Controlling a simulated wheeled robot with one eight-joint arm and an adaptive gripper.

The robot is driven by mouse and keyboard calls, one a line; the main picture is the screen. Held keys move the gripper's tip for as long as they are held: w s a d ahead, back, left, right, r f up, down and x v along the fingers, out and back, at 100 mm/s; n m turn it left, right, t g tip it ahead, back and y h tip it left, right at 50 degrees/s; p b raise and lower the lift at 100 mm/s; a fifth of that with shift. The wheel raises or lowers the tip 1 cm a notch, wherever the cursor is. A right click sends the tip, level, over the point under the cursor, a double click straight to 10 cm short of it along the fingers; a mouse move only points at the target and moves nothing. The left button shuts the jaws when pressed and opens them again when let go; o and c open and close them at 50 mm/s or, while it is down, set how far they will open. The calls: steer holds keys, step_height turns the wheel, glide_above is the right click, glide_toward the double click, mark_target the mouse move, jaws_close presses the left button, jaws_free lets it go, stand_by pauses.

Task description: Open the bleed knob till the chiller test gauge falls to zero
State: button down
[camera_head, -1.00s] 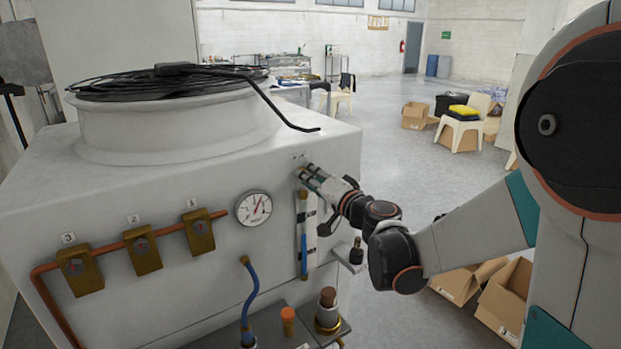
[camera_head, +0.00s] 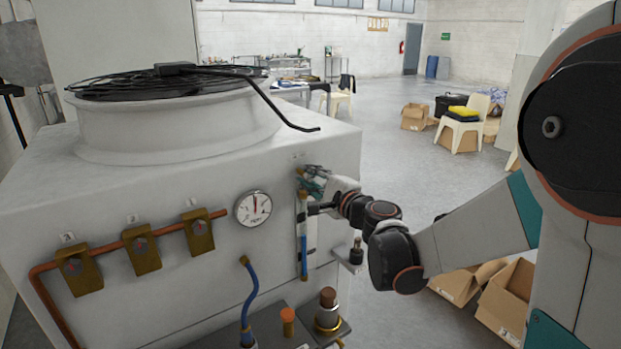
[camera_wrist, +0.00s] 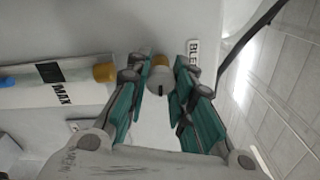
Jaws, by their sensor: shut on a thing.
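My gripper (camera_head: 313,182) is at the upper right of the white chiller's front panel (camera_head: 230,270). In the head view the gripper hides the knob. The round white test gauge (camera_head: 253,208) is on the panel to the left, its needle pointing about straight up; its numbers are too small to read.
A sight tube with an orange cap (camera_wrist: 104,72) and a "MAX" mark stands close to the knob. Numbered brass valves (camera_head: 197,231) sit on a copper pipe at left. A blue hose (camera_head: 249,300) and fittings are below. A black cable (camera_head: 285,112) hangs over the top edge.

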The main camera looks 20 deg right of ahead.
steer(key=shift+m, duration=1.7)
steer(key=c, duration=1.4)
jaws_free()
steer(key=shift+s, duration=0.1)
steer(key=v, duration=1.2)
steer(key=shift+a, duration=0.1)
